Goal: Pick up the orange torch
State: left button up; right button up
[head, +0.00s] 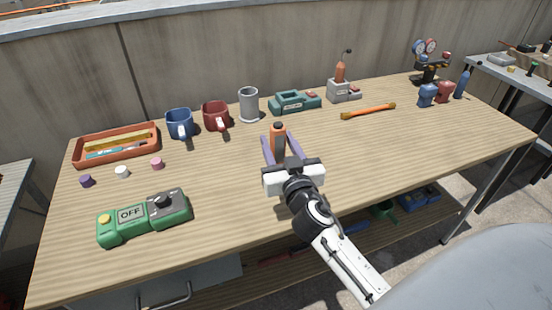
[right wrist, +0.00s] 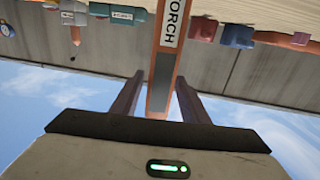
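The orange torch (head: 278,141) has a dark top and stands upright on the wooden table (head: 225,165) near its middle. In the right wrist view, which is upside down, its orange body with a white "TORCH" label (right wrist: 171,22) runs between my fingers. My right gripper (head: 280,143) is open, with one finger on each side of the torch. The wrist view shows small gaps between the fingers (right wrist: 158,98) and the torch, so it does not look gripped. My left gripper is not in view.
A grey cylinder (head: 249,105), red mug (head: 215,115), blue mug (head: 179,123) and teal case (head: 294,102) stand behind the torch. A green box marked OFF (head: 145,217) sits front left.

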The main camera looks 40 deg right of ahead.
grip_shut()
